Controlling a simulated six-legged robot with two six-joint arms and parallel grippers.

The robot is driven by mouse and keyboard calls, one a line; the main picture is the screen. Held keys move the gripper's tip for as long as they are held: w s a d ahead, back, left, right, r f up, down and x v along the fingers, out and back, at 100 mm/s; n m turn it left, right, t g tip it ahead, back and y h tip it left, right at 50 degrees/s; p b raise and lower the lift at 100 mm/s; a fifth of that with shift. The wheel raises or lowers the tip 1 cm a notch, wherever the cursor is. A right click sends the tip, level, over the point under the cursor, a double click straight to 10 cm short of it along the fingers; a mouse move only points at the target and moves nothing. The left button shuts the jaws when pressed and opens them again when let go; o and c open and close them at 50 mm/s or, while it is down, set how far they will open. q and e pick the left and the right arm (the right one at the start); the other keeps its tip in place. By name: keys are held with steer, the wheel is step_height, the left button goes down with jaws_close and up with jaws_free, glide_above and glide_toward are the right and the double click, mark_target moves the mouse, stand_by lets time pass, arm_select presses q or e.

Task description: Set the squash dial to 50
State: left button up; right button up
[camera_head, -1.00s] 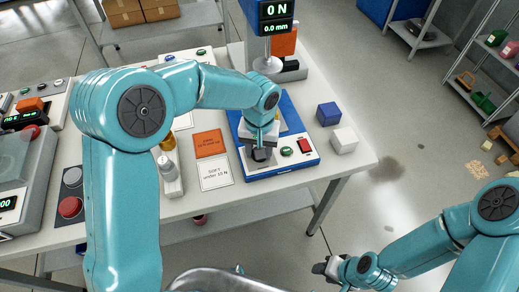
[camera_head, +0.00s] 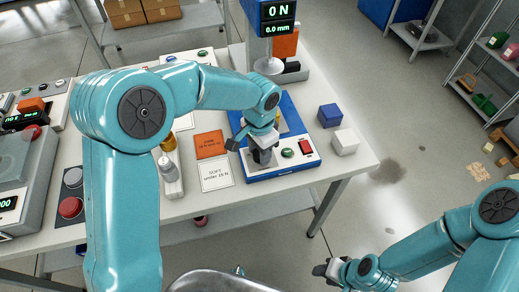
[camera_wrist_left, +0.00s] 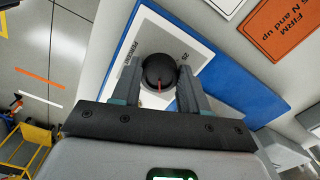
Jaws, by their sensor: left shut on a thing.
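The squash dial (camera_wrist_left: 158,70) is a dark round knob on a white panel of the blue-based press (camera_head: 285,172). In the left wrist view a red pointer line on it points down toward my palm; print beside it is only partly readable. My left gripper (camera_head: 262,148) is shut on the dial, one finger on each side. In the head view the gripper hides much of the knob. The press display (camera_head: 277,12) reads 0 N and 0.0 mm. My right gripper (camera_head: 328,269) hangs off the table at lower right; its jaw opening is unclear.
A green button (camera_head: 288,152) and a red switch (camera_head: 306,147) sit right of the dial. Blue (camera_head: 329,115) and white (camera_head: 345,141) blocks stand right of the press. Orange FIRM (camera_head: 210,144) and white SOFT (camera_head: 216,174) cards lie to its left.

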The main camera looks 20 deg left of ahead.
arm_select(q)
steer(key=shift+w+r+m, duration=0.1)
steer(key=shift+m, duration=0.2)
steer(key=o, duration=1.1)
steer(key=shift+c, duration=0.2)
step_height(320, 180, up, 16)
steer(key=shift+r, duration=0.15)
